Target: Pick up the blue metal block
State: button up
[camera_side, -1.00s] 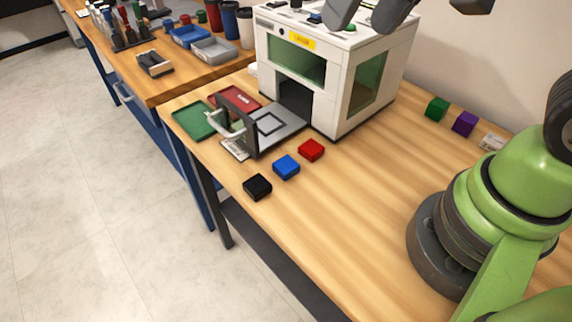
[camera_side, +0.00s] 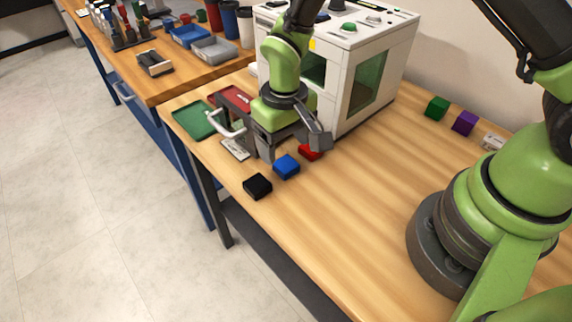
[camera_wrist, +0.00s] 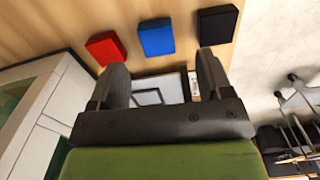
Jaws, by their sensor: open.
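The blue metal block (camera_side: 286,167) lies on the wooden table between a black block (camera_side: 257,186) and a red block (camera_side: 310,152). My gripper (camera_side: 293,150) is open and empty, just behind and above the blue block in the side view. It partly hides the red block there. In the wrist view the blue block (camera_wrist: 156,38) lies beyond my open fingers (camera_wrist: 160,85), a little above the gap between them. The red block (camera_wrist: 106,48) is at its left and the black block (camera_wrist: 217,25) at its right, all apart.
Green (camera_side: 437,108) and purple (camera_side: 464,123) blocks sit at the right. The table's middle is clear.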

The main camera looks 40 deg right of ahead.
aim_at(286, 163)
jog(key=f, duration=0.5)
jog(key=shift+d+f, duration=0.2)
jog(key=shift+f, duration=0.05)
jog(key=c, duration=1)
jog(key=shift+c, duration=0.2)
jog(key=shift+r, duration=0.15)
